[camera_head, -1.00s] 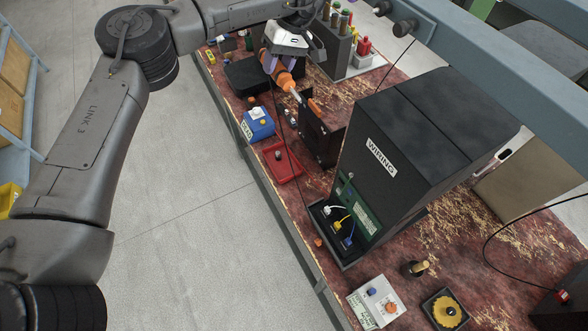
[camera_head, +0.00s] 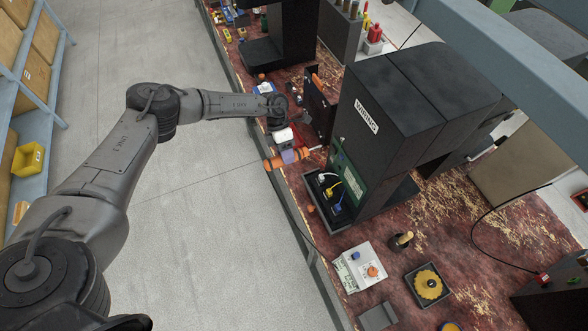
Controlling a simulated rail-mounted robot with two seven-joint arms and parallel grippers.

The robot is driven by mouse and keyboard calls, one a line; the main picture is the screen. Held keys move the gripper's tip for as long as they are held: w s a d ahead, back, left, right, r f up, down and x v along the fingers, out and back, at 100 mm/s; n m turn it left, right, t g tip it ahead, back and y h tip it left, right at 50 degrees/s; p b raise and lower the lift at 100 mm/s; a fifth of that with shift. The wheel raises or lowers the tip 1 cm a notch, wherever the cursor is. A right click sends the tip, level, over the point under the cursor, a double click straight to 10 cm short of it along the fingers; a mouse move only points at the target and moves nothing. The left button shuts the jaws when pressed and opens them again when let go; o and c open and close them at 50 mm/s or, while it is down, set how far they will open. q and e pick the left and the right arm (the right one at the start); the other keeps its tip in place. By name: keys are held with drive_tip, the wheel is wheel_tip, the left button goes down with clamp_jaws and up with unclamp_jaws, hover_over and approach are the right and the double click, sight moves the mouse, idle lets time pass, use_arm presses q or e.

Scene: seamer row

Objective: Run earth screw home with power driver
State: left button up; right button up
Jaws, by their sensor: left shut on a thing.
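My left gripper (camera_head: 291,151) is shut on the orange power driver (camera_head: 275,163), in front of the black WIRING cabinet (camera_head: 366,115). The driver lies roughly level, with its slim end toward the cabinet and apart from it as far as I can see. The cabinet's front has a green panel (camera_head: 347,168) with white, yellow and blue plugs (camera_head: 334,191) in the recess below it. The earth screw is too small to make out for certain. My right gripper is not in view.
A grey box with blue and orange knobs (camera_head: 367,265) and a black tray with a yellow round part (camera_head: 428,284) lie nearer on the worn red bench. A black upright panel (camera_head: 318,104) stands behind my gripper. The aisle floor at left is clear.

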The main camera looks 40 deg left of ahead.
sight(306, 147)
use_arm(q)
drive_tip(key=shift+d, duration=0.4)
drive_tip(key=shift+w+d+f+b, duration=0.1)
drive_tip(key=shift+w+d+b, duration=0.15)
drive_tip(key=shift+w+b, duration=0.75)
drive_tip(key=shift+w+d+b, duration=0.3)
drive_tip(key=shift+w+b, duration=0.25)
drive_tip(key=shift+w, duration=0.05)
drive_tip(key=shift+w+d+b, duration=0.25)
drive_tip(key=shift+w+b, duration=0.25)
drive_tip(key=shift+w, duration=0.1)
drive_tip(key=shift+w+d+b, duration=0.3)
drive_tip(key=shift+w+b, duration=0.25)
drive_tip(key=shift+w, duration=0.15)
drive_tip(key=shift+w+d+b, duration=0.1)
drive_tip(key=shift+w+b, duration=0.1)
drive_tip(key=shift+b, duration=0.15)
